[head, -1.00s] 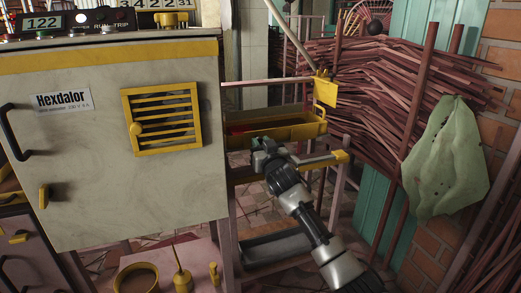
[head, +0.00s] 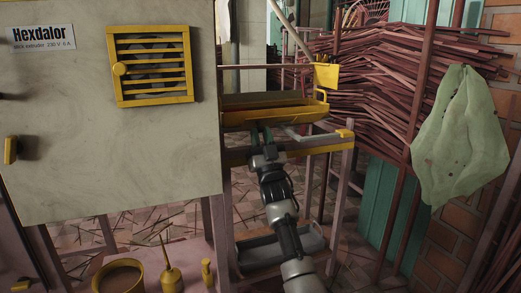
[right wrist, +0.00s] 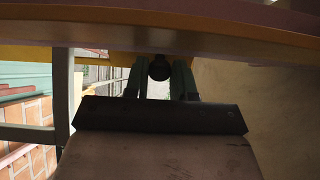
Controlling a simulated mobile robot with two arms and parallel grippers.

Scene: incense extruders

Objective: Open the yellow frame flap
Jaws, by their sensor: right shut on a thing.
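The yellow frame (head: 290,152) runs sideways below a yellow tray (head: 272,117), right of the grey machine. I cannot tell for sure which yellow part is the flap; a yellow slatted vent frame (head: 151,65) with a round knob is also on the machine front. My right gripper (head: 262,140) reaches up to the yellow frame from below. In the right wrist view its fingers (right wrist: 159,80) close around a small dark round knob (right wrist: 160,67) in front of a yellow bar (right wrist: 100,56). The fingertips are partly hidden in the head view. My left gripper is out of view.
The machine's grey panel (head: 110,150) fills the left. A grey bin (head: 280,245) sits low beside my right arm. A yellow bowl (head: 118,278) and oiler (head: 171,276) stand in front. Stacked sticks (head: 370,90) and a green cloth (head: 460,135) are at right.

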